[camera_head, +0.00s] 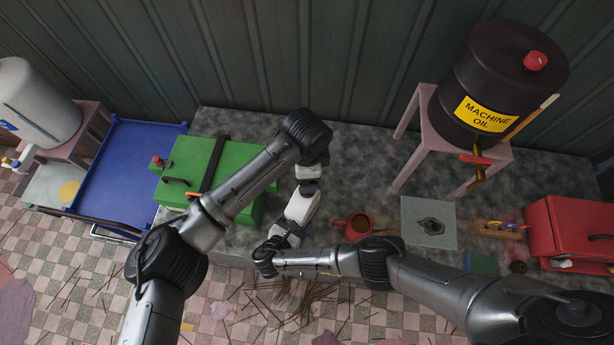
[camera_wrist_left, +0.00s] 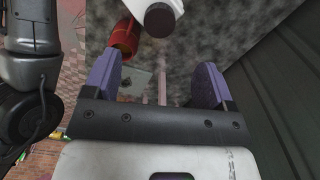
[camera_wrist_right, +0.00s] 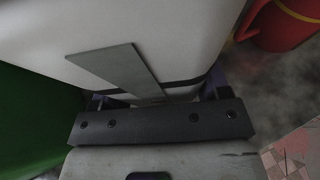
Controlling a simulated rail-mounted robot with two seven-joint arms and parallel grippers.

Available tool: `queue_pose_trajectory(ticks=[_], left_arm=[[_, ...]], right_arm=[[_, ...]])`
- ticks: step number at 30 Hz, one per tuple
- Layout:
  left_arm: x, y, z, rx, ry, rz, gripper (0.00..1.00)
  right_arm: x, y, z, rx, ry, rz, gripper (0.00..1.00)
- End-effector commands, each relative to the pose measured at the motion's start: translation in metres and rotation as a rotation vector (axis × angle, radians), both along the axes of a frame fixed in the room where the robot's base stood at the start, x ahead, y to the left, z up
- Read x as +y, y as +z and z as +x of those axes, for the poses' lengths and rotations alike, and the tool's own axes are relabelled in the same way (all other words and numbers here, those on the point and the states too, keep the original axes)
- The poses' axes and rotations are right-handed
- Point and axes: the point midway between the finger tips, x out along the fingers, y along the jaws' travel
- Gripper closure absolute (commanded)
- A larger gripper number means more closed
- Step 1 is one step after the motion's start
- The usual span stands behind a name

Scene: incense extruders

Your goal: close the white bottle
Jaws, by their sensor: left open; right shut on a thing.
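The white bottle (camera_head: 298,208) stands near the table's front edge, tilted in the head view. My right gripper (camera_head: 284,234) is shut on the bottle; its white side (camera_wrist_right: 150,35) with a grey strip fills the right wrist view. My left gripper (camera_head: 308,187) is open just beyond the bottle's upper end, with nothing between its fingers. In the left wrist view the bottle (camera_wrist_left: 176,5) is at the top edge, ahead of the open fingers (camera_wrist_left: 157,65). It shows a dark round end; I cannot tell whether this is a cap or the mouth.
A red mug (camera_head: 354,227) stands close to the bottle's right. A green box (camera_head: 190,165) is on the left. A grey plate (camera_head: 428,222) lies further right, and a black machine oil drum (camera_head: 497,80) stands on a pink stand (camera_head: 420,125) behind it.

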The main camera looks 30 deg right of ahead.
Motion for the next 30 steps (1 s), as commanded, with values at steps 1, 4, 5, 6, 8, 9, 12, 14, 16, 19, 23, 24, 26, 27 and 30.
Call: queue_pose_trajectory(ticks=[1,4,5,6,8,9,12,14,16,19,23,24,26,27,30], left_arm=[[0.000,0.006,0.000,-0.001,-0.001,-0.001,0.22],[0.000,0.014,0.000,-0.001,-0.001,-0.001,0.22],[0.000,0.016,0.000,0.000,-0.001,0.000,0.22],[0.000,0.018,0.000,0.000,-0.001,0.000,0.22],[0.000,0.019,0.000,0.000,-0.001,0.000,0.22],[0.000,0.020,0.000,0.000,-0.001,0.000,0.22],[0.000,0.021,0.000,0.000,-0.001,0.000,0.22],[0.000,0.021,0.000,0.000,-0.001,0.000,0.22],[0.000,0.021,0.000,0.000,-0.001,0.000,0.22],[0.000,0.021,0.000,0.000,-0.001,0.000,0.22],[0.000,0.020,0.000,0.000,-0.001,0.000,0.22],[0.000,0.020,0.000,0.000,-0.001,0.000,0.22],[0.000,0.020,0.000,0.000,-0.001,0.000,0.22],[0.000,0.020,0.000,0.000,-0.001,0.000,0.22],[0.000,0.020,0.000,0.000,-0.001,0.000,0.22]], right_arm=[[0.000,0.000,0.000,0.001,0.000,-0.001,0.96],[0.000,0.000,0.000,0.001,0.000,-0.001,0.96],[0.000,0.000,0.000,0.001,0.000,-0.001,0.96],[0.000,0.000,0.000,0.001,0.000,-0.001,0.96],[0.000,0.000,0.000,0.001,0.000,-0.001,0.96],[0.000,0.000,0.000,0.001,0.000,-0.001,0.96],[0.000,0.000,0.000,0.001,0.000,-0.001,0.96],[0.000,0.000,0.000,0.001,0.000,-0.001,0.96],[0.000,0.000,0.000,0.001,0.000,-0.001,0.96],[0.000,0.000,0.000,0.001,0.000,-0.001,0.26],[0.000,0.000,0.000,0.000,0.000,0.000,0.13],[0.000,0.000,0.000,0.000,0.000,0.000,0.09],[0.000,0.000,0.000,0.000,0.000,0.000,0.04],[0.000,0.000,0.000,0.000,0.000,0.000,0.01],[0.000,0.000,0.000,0.000,0.000,0.000,0.01]])
